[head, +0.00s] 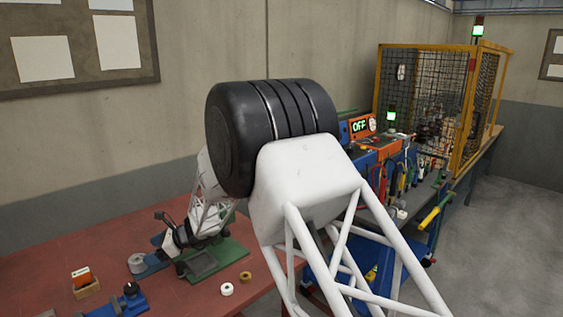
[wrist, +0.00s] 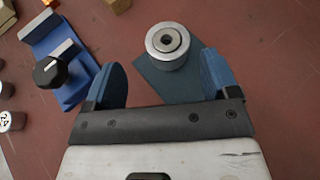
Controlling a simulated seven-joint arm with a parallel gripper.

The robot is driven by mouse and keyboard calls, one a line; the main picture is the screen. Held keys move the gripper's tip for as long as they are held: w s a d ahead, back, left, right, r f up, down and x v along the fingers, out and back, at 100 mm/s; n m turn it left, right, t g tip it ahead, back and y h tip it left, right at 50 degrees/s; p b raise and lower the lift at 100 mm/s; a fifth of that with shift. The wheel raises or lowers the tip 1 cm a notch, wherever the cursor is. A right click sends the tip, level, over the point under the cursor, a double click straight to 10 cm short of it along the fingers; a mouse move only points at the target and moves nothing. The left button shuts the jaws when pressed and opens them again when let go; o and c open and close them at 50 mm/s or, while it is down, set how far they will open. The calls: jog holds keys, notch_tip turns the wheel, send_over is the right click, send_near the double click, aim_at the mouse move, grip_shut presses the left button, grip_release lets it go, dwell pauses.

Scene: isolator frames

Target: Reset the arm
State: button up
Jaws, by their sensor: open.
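My gripper (wrist: 161,76) is open in the wrist view, its two blue fingers spread apart with nothing held between them. A round metal cylinder (wrist: 167,45) with a centre hole stands on a dark teal plate (wrist: 148,78), just beyond and between the fingertips. Whether the fingers touch it cannot be told. In the head view my white arm with its black joint reaches down to the red table (head: 50,252). There my gripper (head: 165,238) is small and partly hidden near a grey cylinder (head: 137,263).
A blue fixture with a black knob (wrist: 48,72) lies left of the fingers. A green tray (head: 215,262), white ring (head: 227,289), brown ring (head: 245,276) and orange card block (head: 84,279) are on the table.

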jog(key=s+d+r+n+h, duration=0.25)
jog(key=s+d+r, duration=0.3)
jog(key=d, duration=0.55)
jog(key=s+d+r+n+t+h, duration=0.1)
jog(key=s+d+r+n, duration=0.25)
jog(key=d+r, duration=0.55)
jog(key=s+d+r+n+h, duration=0.25)
jog(key=s+d+r, duration=0.2)
jog(key=d, duration=0.85)
jog(key=s+d+n+t+h, duration=0.3)
jog(key=s+d+n+h, duration=0.4)
jog(key=s+d, duration=2)
jog(key=shift+s+d+r, duration=0.15)
jog(key=shift+s+d, duration=0.15)
jog(key=shift+d, duration=0.6)
